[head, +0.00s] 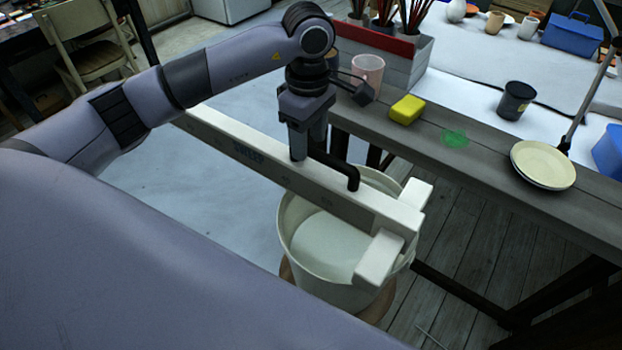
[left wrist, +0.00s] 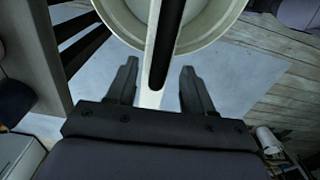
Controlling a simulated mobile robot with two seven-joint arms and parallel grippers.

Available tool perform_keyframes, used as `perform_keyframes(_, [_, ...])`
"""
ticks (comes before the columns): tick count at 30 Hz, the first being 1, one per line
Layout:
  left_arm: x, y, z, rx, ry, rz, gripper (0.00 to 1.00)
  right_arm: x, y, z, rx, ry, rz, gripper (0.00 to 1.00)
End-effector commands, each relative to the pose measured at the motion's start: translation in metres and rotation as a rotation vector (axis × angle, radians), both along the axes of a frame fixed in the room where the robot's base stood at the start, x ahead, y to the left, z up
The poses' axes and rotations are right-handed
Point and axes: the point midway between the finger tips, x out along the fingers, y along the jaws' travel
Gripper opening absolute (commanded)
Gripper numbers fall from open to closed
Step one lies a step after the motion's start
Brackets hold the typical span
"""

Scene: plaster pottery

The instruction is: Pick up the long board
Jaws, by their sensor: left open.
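The long board (head: 262,163) is pale, with faded lettering on its side. It rests across a white bucket (head: 287,235), with a white crosspiece at its near right end and a black bent handle (head: 340,170) on it. My left gripper (head: 307,150) is over the middle of the board, pointing down. In the left wrist view the fingers of my left gripper (left wrist: 158,88) are apart, with the board (left wrist: 151,98) and its dark handle (left wrist: 167,45) running between them. Whether either finger touches the board I cannot tell. My right gripper is not in view.
A chair (head: 85,45) stands at the back left. The pale floor area left of the board is clear.

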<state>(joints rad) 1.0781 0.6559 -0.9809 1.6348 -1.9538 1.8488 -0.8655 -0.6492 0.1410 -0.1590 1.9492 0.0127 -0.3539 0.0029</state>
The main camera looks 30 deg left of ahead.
Motion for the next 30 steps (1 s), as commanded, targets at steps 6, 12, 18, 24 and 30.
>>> perform_keyframes(6, [-0.001,-0.002,-0.029,-0.001,0.003,-0.001,0.52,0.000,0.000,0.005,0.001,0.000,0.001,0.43])
perform_keyframes(12, [0.000,-0.002,-0.033,-0.001,0.001,-0.001,0.52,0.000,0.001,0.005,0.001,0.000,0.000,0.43])
perform_keyframes(18, [0.000,-0.002,-0.033,-0.001,0.001,-0.001,0.16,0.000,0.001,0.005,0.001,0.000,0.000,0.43])
perform_keyframes(24, [0.001,-0.003,-0.029,-0.005,-0.008,-0.001,0.00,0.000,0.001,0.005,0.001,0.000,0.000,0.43])
perform_keyframes(30, [0.002,-0.003,-0.027,-0.005,-0.009,-0.001,0.00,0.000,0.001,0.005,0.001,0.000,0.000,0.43])
